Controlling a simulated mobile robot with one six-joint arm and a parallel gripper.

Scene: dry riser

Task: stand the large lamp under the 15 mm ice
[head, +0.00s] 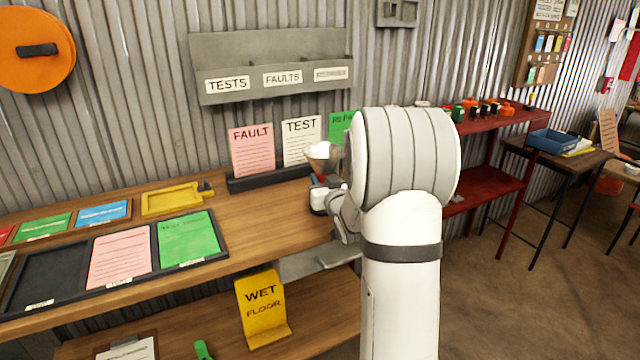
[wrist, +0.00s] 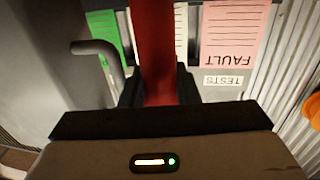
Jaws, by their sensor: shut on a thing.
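A lamp with a pale, bright bowl-shaped head (head: 323,153) and a red body shows just left of my arm in the head view. Its red body (wrist: 152,45) runs up the middle of the wrist view. My gripper (wrist: 158,90) is shut on this red body, with one black finger on each side. In the head view my gripper (head: 319,186) is partly hidden by my arm, over the right end of the wooden bench. I cannot make out any ice or a 15 mm mark in either view.
The wooden bench (head: 275,236) carries a card rack (head: 270,178), a yellow frame (head: 172,200) and a card tray (head: 75,300). A red shelf unit (head: 487,183) and a blue bin (head: 552,141) stand right.

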